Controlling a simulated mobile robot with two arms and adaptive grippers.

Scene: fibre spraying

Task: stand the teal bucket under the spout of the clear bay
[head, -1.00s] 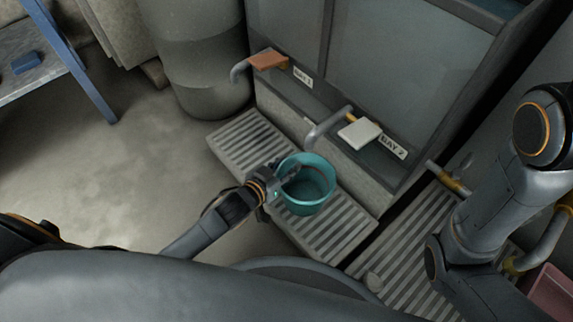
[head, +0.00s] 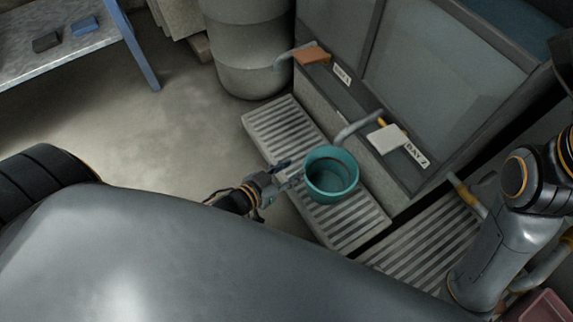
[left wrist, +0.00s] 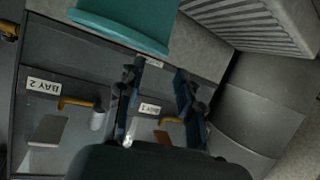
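The teal bucket (head: 331,180) stands upright on the slatted grate (head: 356,228), just below the tip of the bent grey spout (head: 358,127) of Bay 2. A pale flat plate (head: 387,139) sits beside that spout. My left gripper (head: 286,174) is to the left of the bucket, its fingers apart and empty, pointing at the bucket's side. In the left wrist view the bucket (left wrist: 125,22) is at the top edge, beyond the open fingertips. I cannot tell the exact gap. My right gripper is out of view.
Bay 1, with a brown plate (head: 311,55) and its own spout, is farther back on the same housing. A grey drum (head: 247,60) stands behind the grate. A workbench (head: 60,50) is at upper left. The floor (head: 150,140) between is clear.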

